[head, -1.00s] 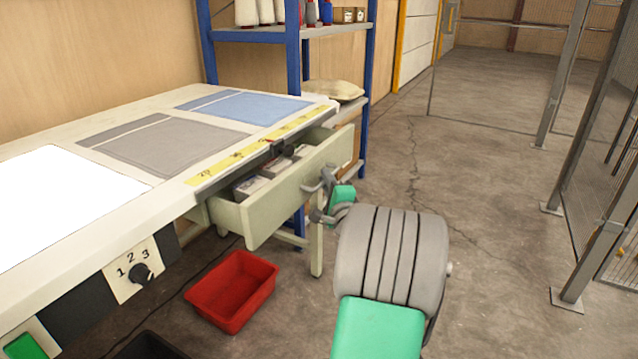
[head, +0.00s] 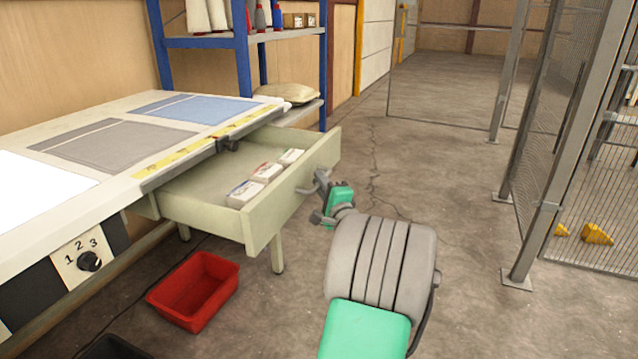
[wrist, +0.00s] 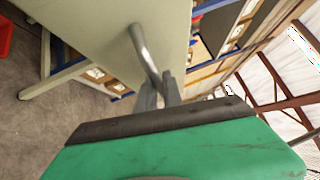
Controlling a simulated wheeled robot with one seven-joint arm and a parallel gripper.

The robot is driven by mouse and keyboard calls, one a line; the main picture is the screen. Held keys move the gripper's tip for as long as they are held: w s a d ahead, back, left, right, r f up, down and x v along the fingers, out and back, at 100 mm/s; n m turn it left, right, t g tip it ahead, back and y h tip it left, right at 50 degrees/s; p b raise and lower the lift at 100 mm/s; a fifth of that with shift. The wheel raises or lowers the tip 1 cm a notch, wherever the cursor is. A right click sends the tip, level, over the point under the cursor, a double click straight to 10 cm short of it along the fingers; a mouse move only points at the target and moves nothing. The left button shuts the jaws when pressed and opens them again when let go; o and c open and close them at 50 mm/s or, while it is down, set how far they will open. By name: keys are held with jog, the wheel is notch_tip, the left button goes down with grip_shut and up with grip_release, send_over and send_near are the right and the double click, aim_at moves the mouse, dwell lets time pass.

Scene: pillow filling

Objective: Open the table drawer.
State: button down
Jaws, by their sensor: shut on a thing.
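The table drawer (head: 262,232) is pale green and stands well out from under the worktop. Several small boxes (head: 266,172) lie inside it, toward the front. In the wrist view the handle (wrist: 144,48) rises from between the gripper's fingers (wrist: 159,92) to the drawer front (wrist: 95,40). The far end of the handle is hidden by the fingers.
The table (head: 150,178) carries grey and blue cloth pieces. A red bin (head: 194,290) sits on the floor below. A blue shelf rack (head: 241,80) stands behind, and a mesh fence (head: 545,150) is at the right. The floor between is clear.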

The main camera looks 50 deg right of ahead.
jog(key=c, duration=1.5)
grip_release()
jog(key=shift+s, duration=0.1)
jog(key=p+v, duration=0.1)
jog(key=v, duration=0.6)
jog(key=shift+s+a, duration=0.15)
jog(key=shift+s, duration=0.1)
jog(key=shift+f, duration=0.1)
